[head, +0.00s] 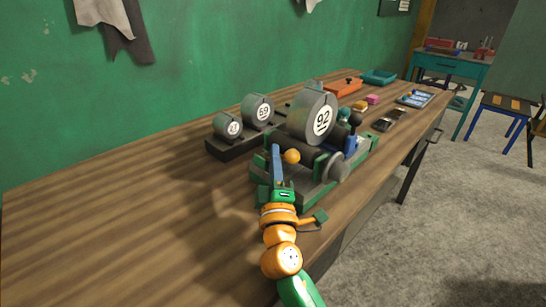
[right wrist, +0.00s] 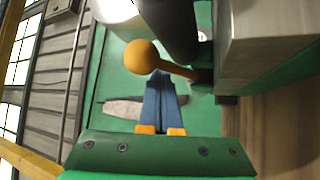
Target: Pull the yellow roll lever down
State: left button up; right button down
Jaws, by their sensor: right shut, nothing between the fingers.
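The yellow roll lever (head: 292,156) is a ball-ended lever on the near side of a green machine (head: 311,190) with a grey roll marked 92. In the right wrist view its yellow ball (right wrist: 141,56) and short yellow rod stick out to the left, just beyond the fingertips. My right gripper (head: 275,149) is just left of the ball in the head view. Its blue fingers (right wrist: 160,74) are together and empty. Whether they touch the lever cannot be told. My left gripper is not in view.
The machine stands on a long wooden table (head: 110,220). Behind it, a dark rack (head: 226,147) holds round weights. An orange tray (head: 341,88), a teal tray (head: 379,77) and small items lie farther along. The table's left part is clear.

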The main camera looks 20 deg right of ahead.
jog(key=shift+s+f, duration=0.1)
jog(key=shift+f, duration=0.05)
dwell(0.5)
jog(key=b+v, duration=0.2)
jog(key=v, duration=0.4)
jog(key=shift+s+a+f, duration=0.1)
jog(key=shift+s+f, duration=0.05)
jog(key=shift+f, duration=0.05)
jog(key=shift+s+a+b, duration=0.1)
jog(key=shift+s+b, duration=0.15)
jog(key=shift+b, duration=0.05)
